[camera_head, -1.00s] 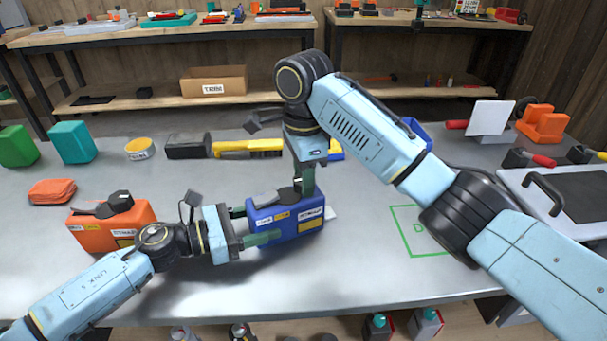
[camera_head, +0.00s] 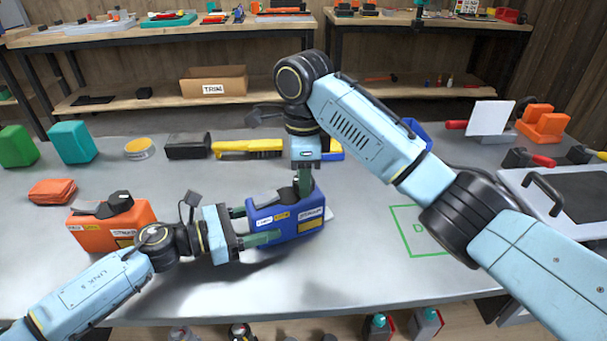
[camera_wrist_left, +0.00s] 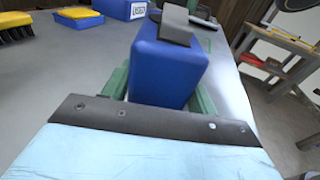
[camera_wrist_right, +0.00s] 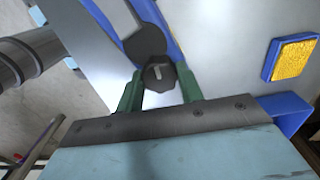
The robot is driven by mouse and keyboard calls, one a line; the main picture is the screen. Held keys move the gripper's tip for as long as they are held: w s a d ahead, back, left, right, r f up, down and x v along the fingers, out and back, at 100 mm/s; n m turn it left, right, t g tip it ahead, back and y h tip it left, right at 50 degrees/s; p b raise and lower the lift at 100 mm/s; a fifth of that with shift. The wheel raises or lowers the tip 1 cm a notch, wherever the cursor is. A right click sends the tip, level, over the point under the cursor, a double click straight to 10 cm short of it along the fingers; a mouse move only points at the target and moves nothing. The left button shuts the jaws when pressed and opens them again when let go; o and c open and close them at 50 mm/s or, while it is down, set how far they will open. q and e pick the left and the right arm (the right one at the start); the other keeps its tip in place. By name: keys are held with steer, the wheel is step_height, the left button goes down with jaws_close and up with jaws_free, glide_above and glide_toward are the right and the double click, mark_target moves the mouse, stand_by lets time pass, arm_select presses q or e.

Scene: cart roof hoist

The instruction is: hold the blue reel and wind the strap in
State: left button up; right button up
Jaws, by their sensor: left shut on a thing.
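The blue reel (camera_head: 290,222), a box-like case with white and yellow labels, stands on the grey table. My left gripper (camera_head: 254,226) is shut on its left end, with one finger along each side; the left wrist view shows the blue case (camera_wrist_left: 165,72) between the green fingers. My right gripper (camera_head: 304,184) points down at the top of the reel. In the right wrist view its fingers stand on either side of a dark knob (camera_wrist_right: 160,74); whether they press on it cannot be told. I cannot make out the strap clearly.
An orange case (camera_head: 108,228) stands left, behind my left forearm. A yellow-and-black brush (camera_head: 245,147) lies behind the reel. A green square outline (camera_head: 408,240) is on bare table to the right. A lidded tray (camera_head: 560,200) is far right.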

steer(key=o, duration=0.5)
steer(key=shift+c, duration=0.2)
step_height(320, 180, up, 12)
stand_by(0.4)
arm_select(q)
steer(key=o, duration=1.3)
steer(key=shift+a, duration=0.1)
